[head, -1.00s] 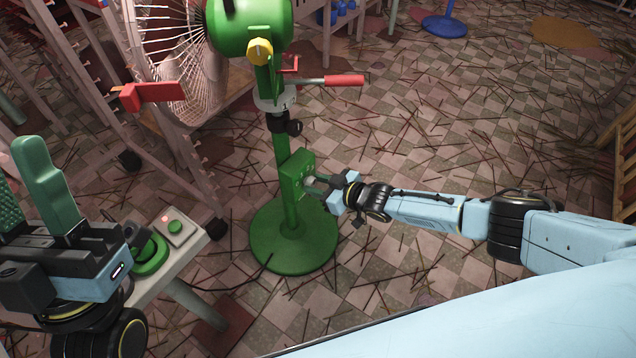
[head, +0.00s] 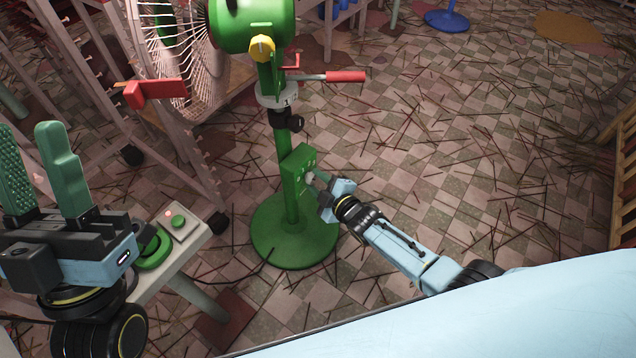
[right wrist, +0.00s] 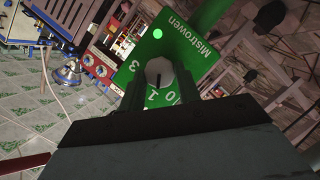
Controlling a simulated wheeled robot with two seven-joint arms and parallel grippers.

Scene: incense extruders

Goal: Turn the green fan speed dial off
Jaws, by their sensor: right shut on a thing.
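The green fan (head: 252,24) stands on a round green base (head: 292,250). Its control box (head: 299,172) sits low on the post. In the right wrist view, the box face (right wrist: 199,58) reads "Mistrowen" and shows 3, 1 and 0 around a pale round dial (right wrist: 161,72). A dark mark on the dial's lower part lies near the 1; its exact setting is hard to tell. My right gripper (head: 317,181) is shut on the dial, with a finger on either side of it. My left gripper (head: 42,170) is open and empty at the left, away from the fan.
A red-handled lever (head: 345,77) sticks out from the fan post. Wooden racks stand at the left. The tiled floor at right is open, strewn with thin sticks.

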